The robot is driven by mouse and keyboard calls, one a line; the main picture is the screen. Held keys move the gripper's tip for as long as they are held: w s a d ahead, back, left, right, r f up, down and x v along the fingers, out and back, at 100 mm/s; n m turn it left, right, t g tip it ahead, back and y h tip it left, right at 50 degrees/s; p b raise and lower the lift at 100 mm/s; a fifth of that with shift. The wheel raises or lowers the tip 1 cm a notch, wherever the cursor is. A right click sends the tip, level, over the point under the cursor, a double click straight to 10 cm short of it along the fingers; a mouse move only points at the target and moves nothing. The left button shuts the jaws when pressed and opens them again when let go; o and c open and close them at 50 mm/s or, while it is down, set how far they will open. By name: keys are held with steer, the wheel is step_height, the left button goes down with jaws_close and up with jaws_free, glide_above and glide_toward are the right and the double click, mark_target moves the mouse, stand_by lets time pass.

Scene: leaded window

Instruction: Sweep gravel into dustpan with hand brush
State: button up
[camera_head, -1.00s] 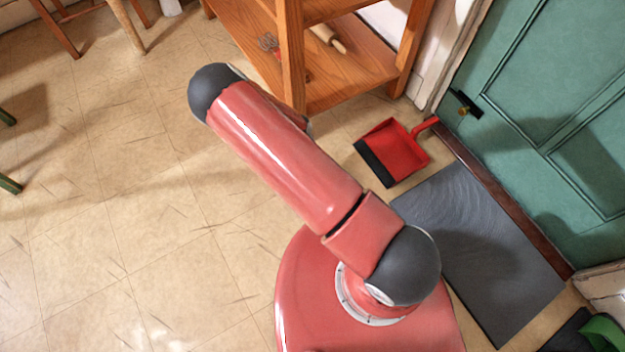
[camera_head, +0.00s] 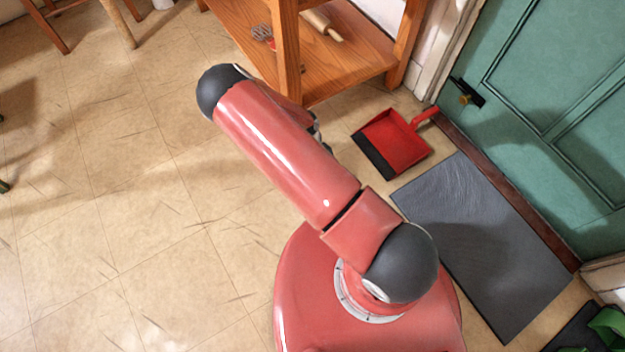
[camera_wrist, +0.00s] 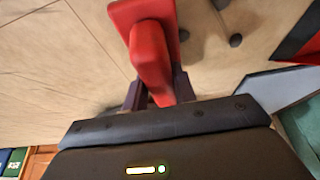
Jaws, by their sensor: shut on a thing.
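In the wrist view my gripper (camera_wrist: 157,92) is shut on the red handle of the hand brush (camera_wrist: 148,40). The brush's wider red part is at the top of that view, and its bristles are hidden. Two dark lumps (camera_wrist: 236,40) on the floor just right of the brush look like gravel. The red dustpan (camera_head: 400,138) with a black front lip lies on the floor by the door, its handle towards the door. A part of it shows at the right edge of the wrist view (camera_wrist: 305,42). In the head view my arm hides the gripper and brush.
A wooden shelf unit (camera_head: 288,55) stands at the top middle, left of the dustpan. A grey mat (camera_head: 480,240) lies in front of the green door (camera_head: 560,110). Chair legs (camera_head: 118,22) are at the top left. The floor (camera_head: 110,200) on the left is open.

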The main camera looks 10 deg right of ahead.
steer(key=shift+w+d+b, duration=0.35)
steer(key=shift+w+d, duration=0.7)
steer(key=shift+d, duration=1.8)
steer(key=shift+w+d+b, duration=0.4)
steer(key=shift+w+d, duration=0.65)
steer(key=shift+d, duration=1.85)
steer(key=shift+w+d+b, duration=0.35)
steer(key=shift+w+d, duration=0.7)
steer(key=shift+d, duration=1.8)
steer(key=shift+w+d+r+b, duration=0.15)
steer(key=shift+w+d+b, duration=0.25)
steer(key=shift+d, duration=0.75)
steer(key=shift+w+d+r+b, duration=0.15)
steer(key=shift+w+d+b, duration=0.3)
steer(key=shift+d, duration=0.75)
steer(key=shift+w+d+r+b, duration=0.15)
steer(key=shift+w+d+b, duration=0.25)
steer(key=shift+d, duration=0.75)
step_height(320, 180, up, 6)
steer(key=a+p, duration=0.1)
steer(key=p, duration=0.2)
steer(key=shift+s+a+p, duration=0.3)
steer(key=shift+a+p, duration=0.05)
